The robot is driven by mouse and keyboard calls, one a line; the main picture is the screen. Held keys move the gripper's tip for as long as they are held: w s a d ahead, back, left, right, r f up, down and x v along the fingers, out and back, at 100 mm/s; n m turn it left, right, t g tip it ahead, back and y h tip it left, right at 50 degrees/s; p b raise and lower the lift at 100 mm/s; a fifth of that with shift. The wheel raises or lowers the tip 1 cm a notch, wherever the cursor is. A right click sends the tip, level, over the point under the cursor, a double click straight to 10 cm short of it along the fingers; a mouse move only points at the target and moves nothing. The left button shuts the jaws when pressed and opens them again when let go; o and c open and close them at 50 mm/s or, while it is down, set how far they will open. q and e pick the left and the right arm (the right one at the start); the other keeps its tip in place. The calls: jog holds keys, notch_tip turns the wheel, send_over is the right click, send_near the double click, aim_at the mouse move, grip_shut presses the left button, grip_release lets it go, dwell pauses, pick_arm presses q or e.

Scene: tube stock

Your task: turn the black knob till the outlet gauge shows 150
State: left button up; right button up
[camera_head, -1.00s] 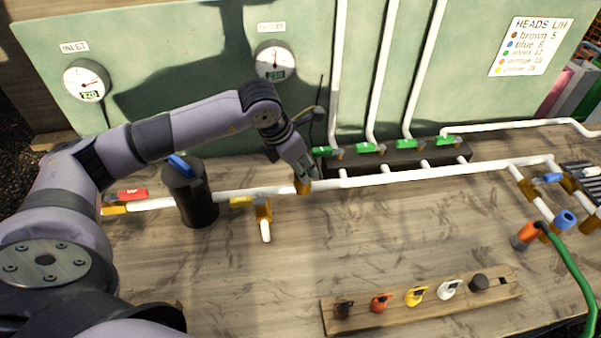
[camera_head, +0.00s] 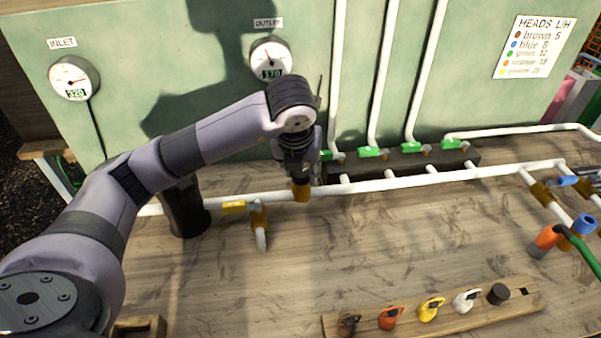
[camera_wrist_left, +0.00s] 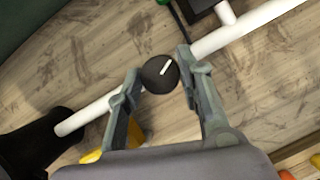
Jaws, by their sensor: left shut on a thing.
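The black knob (camera_wrist_left: 160,74) shows a white mark in the left wrist view, with my left gripper's (camera_wrist_left: 155,82) fingers on either side, shut on it. In the head view my left gripper (camera_head: 300,172) points down over the brass fitting (camera_head: 301,191) on the white pipe, and the knob is hidden there. The outlet gauge (camera_head: 271,58) on the green panel seems to read 170. The inlet gauge (camera_head: 74,77) to its left seems to read 320. My right gripper is not in view.
A black cylinder (camera_head: 186,212) and a yellow-handled valve (camera_head: 235,207) stand left of the fitting. Green-handled valves (camera_head: 370,152) line the right. The bench middle is clear.

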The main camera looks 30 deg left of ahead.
pick_arm(q)
jog(key=shift+n, duration=0.3)
jog(key=o, duration=1.1)
jog(key=shift+o, duration=0.2)
jog(key=v, duration=1.2)
jog(key=shift+d, duration=0.2)
